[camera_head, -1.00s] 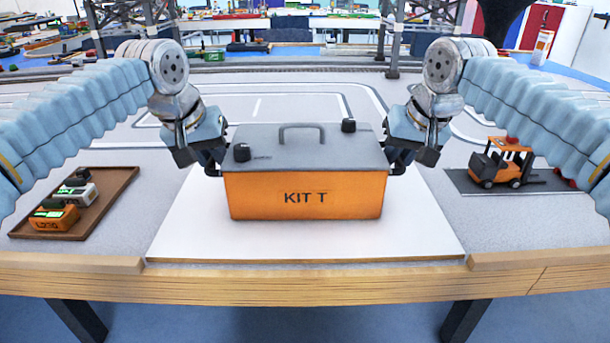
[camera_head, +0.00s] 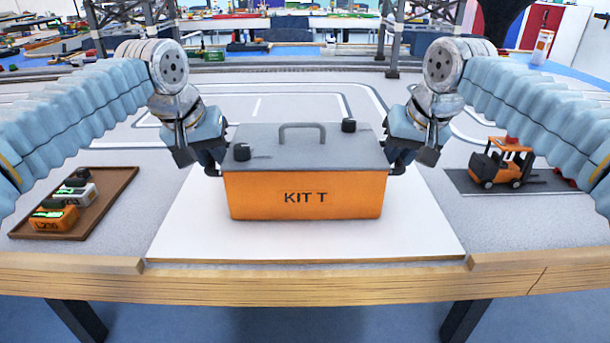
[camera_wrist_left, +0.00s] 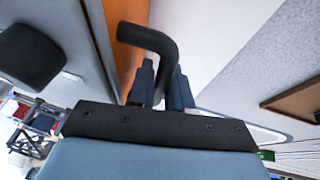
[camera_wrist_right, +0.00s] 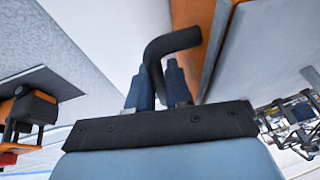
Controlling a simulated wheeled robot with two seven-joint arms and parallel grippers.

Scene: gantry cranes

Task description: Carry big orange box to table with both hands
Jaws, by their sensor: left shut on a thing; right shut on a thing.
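My left gripper (camera_head: 213,168) is shut on the black bent side handle (camera_wrist_left: 150,38) at the box's left end. My right gripper (camera_head: 398,165) is shut on the matching black handle (camera_wrist_right: 170,45) at the right end. The fingertips are partly hidden in the head view.
A brown tray (camera_head: 105,208) with small labelled devices lies to the left. A toy forklift (camera_head: 500,165) stands on a dark mat to the right. Crane towers (camera_head: 393,40) rise behind. The white board is clear in front of the box.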

